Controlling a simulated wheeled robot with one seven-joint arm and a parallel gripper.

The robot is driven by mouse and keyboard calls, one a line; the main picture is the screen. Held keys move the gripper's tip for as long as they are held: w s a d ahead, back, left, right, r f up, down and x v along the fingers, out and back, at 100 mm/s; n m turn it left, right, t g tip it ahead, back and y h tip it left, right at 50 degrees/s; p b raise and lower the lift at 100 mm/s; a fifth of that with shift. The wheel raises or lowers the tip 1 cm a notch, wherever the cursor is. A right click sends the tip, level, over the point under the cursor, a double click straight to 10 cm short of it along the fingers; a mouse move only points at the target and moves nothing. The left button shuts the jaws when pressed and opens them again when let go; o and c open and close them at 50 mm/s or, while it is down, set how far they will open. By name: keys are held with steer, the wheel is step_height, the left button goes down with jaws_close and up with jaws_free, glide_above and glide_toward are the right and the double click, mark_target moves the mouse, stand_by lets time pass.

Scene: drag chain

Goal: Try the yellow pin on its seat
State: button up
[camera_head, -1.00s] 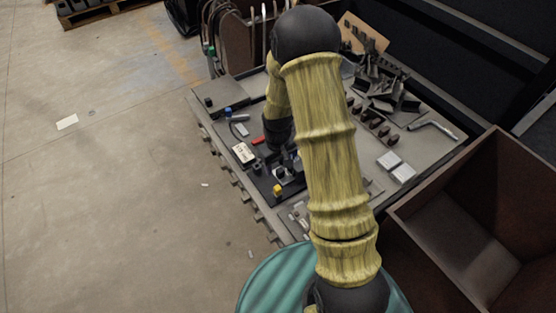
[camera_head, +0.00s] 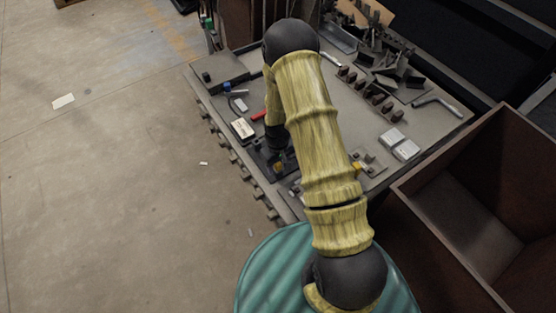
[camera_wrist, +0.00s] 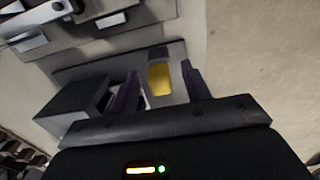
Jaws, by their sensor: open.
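A yellow pin (camera_wrist: 160,79) shows in the wrist view between the two dark fingers of my gripper (camera_wrist: 159,71). The fingers are open, one on each side of it, and I see a gap on both sides. In the head view, a small yellow piece (camera_head: 279,168) shows at the lower end of my arm, near the bench's front edge. My gripper's fingers are hard to make out there. Another small yellow piece (camera_head: 357,168) stands on a grey plate (camera_head: 374,164) right of my arm. I cannot tell which part is the pin's seat.
A dark block (camera_wrist: 72,105) stands left of my fingers in the wrist view. On the bench lie a white box (camera_head: 242,128), a red piece (camera_head: 259,115), two pale blocks (camera_head: 406,150) and several dark chain links. An open brown bin (camera_head: 470,215) stands at the right.

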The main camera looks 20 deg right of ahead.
jaws_close()
steer(key=shift+r+p, duration=1.15)
steer(key=shift+r, duration=0.1)
steer(key=shift+r+p, duration=1.55)
steer(key=shift+r, duration=0.2)
step_height(320, 180, up, 12)
steer(key=w+m, duration=0.2)
steer(key=m, duration=0.1)
steer(key=shift+m, duration=0.3)
steer(key=shift+w+f, duration=0.1)
steer(key=shift+f, duration=0.05)
